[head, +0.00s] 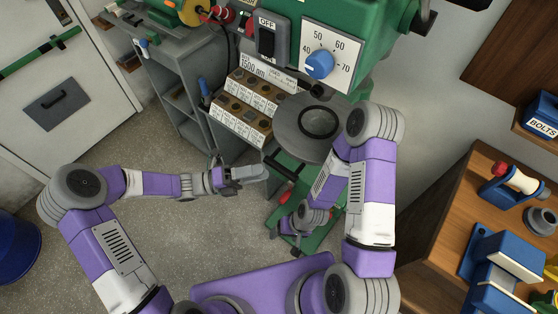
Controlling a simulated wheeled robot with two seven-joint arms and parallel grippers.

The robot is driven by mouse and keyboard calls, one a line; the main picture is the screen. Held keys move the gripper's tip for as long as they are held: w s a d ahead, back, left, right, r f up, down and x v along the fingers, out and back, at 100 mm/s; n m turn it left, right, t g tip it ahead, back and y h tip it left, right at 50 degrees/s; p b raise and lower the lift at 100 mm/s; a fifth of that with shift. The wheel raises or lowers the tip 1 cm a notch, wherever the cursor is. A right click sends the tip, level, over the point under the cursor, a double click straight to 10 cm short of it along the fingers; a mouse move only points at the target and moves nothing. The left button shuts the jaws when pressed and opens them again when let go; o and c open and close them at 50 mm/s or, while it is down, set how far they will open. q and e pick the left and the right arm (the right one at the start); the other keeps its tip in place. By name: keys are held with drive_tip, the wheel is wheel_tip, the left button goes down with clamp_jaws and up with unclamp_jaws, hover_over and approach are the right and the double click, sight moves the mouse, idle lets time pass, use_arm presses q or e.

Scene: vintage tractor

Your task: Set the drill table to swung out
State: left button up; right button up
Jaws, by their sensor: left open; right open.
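The drill table (288,128) is a round grey plate with a dark ring in it, in the middle of the head view. It sits under the green drill press head (345,25), in front of the column area. My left gripper (262,174) is open and empty, to the lower left of the table and apart from it. My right gripper (286,242) is open, low over the green base (318,238), below the table in the picture. A red-ended handle (286,197) shows between the two grippers. My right arm hides part of the table's right side.
A rack of labelled drill bits (245,103) stands left of the table. The head carries an OFF switch (267,38) and a blue dial knob (319,65). A wooden bench (440,240) with a blue vise (495,262) is at right.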

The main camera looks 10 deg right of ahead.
sight(281, 169)
use_arm(q)
drive_tip(key=x, duration=0.6)
drive_tip(key=shift+s+d+b, duration=0.15)
drive_tip(key=shift+d+b, duration=0.15)
drive_tip(key=shift+d, duration=0.05)
clamp_jaws()
